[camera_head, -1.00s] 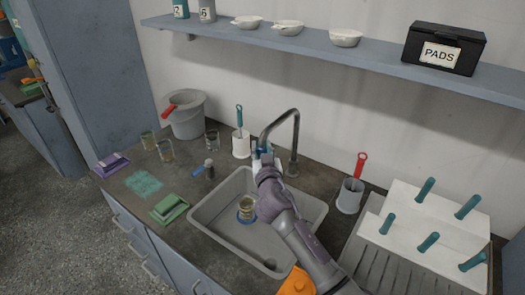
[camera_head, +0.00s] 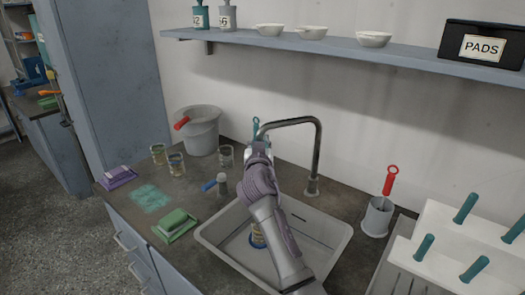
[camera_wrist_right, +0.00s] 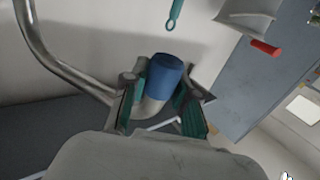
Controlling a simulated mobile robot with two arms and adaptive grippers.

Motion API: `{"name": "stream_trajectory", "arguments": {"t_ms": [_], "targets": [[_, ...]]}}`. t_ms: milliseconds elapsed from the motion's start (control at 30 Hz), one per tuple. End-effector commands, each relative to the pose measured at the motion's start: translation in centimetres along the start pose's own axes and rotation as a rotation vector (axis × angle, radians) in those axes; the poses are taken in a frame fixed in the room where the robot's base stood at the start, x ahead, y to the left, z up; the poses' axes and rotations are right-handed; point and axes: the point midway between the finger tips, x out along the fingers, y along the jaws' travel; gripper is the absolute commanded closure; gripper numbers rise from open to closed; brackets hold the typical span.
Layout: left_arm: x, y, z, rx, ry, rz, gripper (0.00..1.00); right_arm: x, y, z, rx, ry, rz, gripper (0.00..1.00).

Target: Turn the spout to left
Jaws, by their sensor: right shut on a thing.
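The metal spout (camera_head: 318,150) rises from its base behind the sink (camera_head: 340,232) and arches over to the left in the head view. My right gripper (camera_head: 258,150) is at the spout's outer end, above the back left of the sink, and partly hides it. In the right wrist view, the gripper (camera_wrist_right: 160,100) has its green-padded fingers on both sides of the spout's end, which carries a blue tip (camera_wrist_right: 166,76). The spout's bent tube (camera_wrist_right: 55,62) shows at left there. The gripper is shut on the spout. My left gripper is not in view.
A small jar (camera_head: 257,238) stands in the sink, partly behind my arm. A cup with a red-handled brush (camera_head: 377,217) and a pegged rack (camera_head: 450,235) are at right.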

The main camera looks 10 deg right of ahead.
Motion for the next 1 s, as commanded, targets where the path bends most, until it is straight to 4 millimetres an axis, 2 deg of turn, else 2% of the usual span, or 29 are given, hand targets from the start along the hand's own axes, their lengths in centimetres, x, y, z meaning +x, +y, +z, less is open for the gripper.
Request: {"name": "stream_trajectory", "arguments": {"t_ms": [367, 400, 533, 833, 1000], "targets": [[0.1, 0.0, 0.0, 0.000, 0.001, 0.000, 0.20, 0.1, -0.2, -0.1, 0.004, 0.000, -0.004, 1.00], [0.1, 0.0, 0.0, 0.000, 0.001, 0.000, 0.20, 0.1, -0.2, -0.1, 0.004, 0.000, -0.004, 0.66], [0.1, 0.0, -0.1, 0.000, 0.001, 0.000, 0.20, 0.1, -0.1, -0.1, 0.003, 0.000, -0.003, 0.45], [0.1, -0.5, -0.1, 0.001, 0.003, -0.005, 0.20, 0.1, -0.1, -0.2, 0.003, 0.001, -0.001, 0.45], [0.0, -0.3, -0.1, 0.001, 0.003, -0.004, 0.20, 0.1, -0.1, -2.1, 0.005, 0.005, -0.001, 0.45]]}}
